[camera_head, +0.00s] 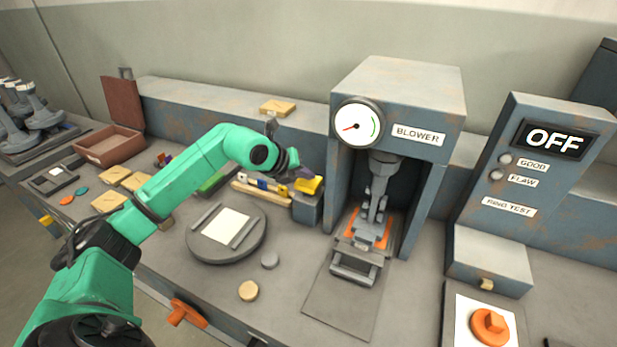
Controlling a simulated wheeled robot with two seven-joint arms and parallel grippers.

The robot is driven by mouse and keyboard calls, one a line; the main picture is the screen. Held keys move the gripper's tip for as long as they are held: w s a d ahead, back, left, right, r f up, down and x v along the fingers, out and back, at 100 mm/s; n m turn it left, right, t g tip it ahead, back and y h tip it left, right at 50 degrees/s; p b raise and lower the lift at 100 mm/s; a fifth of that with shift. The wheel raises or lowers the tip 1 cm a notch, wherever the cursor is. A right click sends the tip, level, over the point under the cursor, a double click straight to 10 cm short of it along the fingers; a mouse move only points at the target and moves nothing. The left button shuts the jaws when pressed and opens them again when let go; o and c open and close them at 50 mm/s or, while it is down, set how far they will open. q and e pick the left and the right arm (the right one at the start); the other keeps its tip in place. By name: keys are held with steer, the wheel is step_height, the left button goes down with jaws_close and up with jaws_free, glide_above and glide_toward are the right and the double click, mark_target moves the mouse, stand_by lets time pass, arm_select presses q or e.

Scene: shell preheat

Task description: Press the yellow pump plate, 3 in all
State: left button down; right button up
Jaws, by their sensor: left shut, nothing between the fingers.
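The yellow pump plate (312,186) sits on top of a small blue-grey block (308,210), just left of the blower (400,110). My left gripper (303,175) is shut and empty. Its tip is right at the plate and covers part of it. I cannot tell whether it touches the plate or hovers just above it. The round gauge (358,126) on the blower has a red needle that points to the lower left, and a green arc on its right side. My right gripper is not in view.
A grey turntable (196,248) with a white sheet is in front of my left arm. Two small discs lie near it. A grey stand with an OFF display (553,140) and an orange knob (489,325) are at the right. A brown open box (110,147) is at the left.

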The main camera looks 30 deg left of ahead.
mark_target(306, 183)
arm_select(q)
steer(key=shift+s+f+b, duration=0.1)
steer(key=shift+f+b, duration=0.5)
steer(key=shift+f, duration=0.25)
stand_by(0.3)
stand_by(0.4)
steer(key=shift+r+p, duration=1.45)
steer(key=shift+r, duration=0.65)
step_height(306, 183, up, 5)
steer(key=p, duration=0.3)
steer(key=shift+p, duration=0.3)
stand_by(1.1)
